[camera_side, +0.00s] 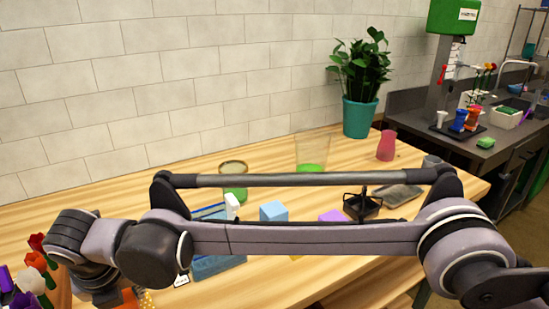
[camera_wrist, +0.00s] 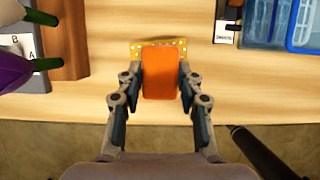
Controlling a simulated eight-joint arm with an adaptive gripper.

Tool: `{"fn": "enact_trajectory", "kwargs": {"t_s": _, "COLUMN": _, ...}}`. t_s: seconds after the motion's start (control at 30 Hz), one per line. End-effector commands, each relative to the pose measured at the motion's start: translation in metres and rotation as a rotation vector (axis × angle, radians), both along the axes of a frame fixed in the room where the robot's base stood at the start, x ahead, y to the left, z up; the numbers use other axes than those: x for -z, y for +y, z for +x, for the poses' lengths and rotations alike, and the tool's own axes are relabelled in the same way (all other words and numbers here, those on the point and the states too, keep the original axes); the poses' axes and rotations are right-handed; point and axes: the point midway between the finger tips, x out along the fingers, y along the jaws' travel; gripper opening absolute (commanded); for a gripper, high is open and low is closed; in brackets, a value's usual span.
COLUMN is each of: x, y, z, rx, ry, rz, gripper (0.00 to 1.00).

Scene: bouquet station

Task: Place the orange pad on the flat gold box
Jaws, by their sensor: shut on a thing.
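The orange pad (camera_wrist: 160,75) is between the two fingers of my gripper (camera_wrist: 159,72) in the wrist view, and my gripper is shut on it. The flat gold box (camera_wrist: 137,49), yellow with pale dots, shows past the pad's far end and beside it. The pad covers much of the box from above; I cannot tell whether they touch. In the side view, a bit of the orange pad (camera_side: 130,298) and the dotted gold box (camera_side: 148,298) show at the bottom left edge, mostly hidden by my arm.
A blue tray (camera_side: 215,266) and a small label (camera_wrist: 226,31) stand to the right of the box. A wooden block with flowers (camera_wrist: 72,40) is to its left. A light blue cube (camera_side: 273,212), a black wire holder (camera_side: 362,206) and glass vessels (camera_side: 313,150) stand farther off.

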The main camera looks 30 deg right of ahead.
Motion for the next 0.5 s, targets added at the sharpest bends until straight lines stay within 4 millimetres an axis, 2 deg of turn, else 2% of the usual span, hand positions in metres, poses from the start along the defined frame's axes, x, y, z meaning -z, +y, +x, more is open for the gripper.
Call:
{"fn": "enact_trajectory", "kwargs": {"t_s": 0.1, "x": 0.016, "y": 0.0, "z": 0.0, "rx": 0.0, "ry": 0.0, "rz": 0.0, "gripper": 0.1}}
{"fn": "enact_trajectory", "kwargs": {"t_s": 0.2, "x": 0.022, "y": 0.0, "z": 0.0, "rx": 0.0, "ry": 0.0, "rz": 0.0, "gripper": 0.1}}
{"fn": "enact_trajectory", "kwargs": {"t_s": 0.5, "x": 0.023, "y": 0.0, "z": 0.0, "rx": 0.0, "ry": 0.0, "rz": 0.0, "gripper": 0.1}}
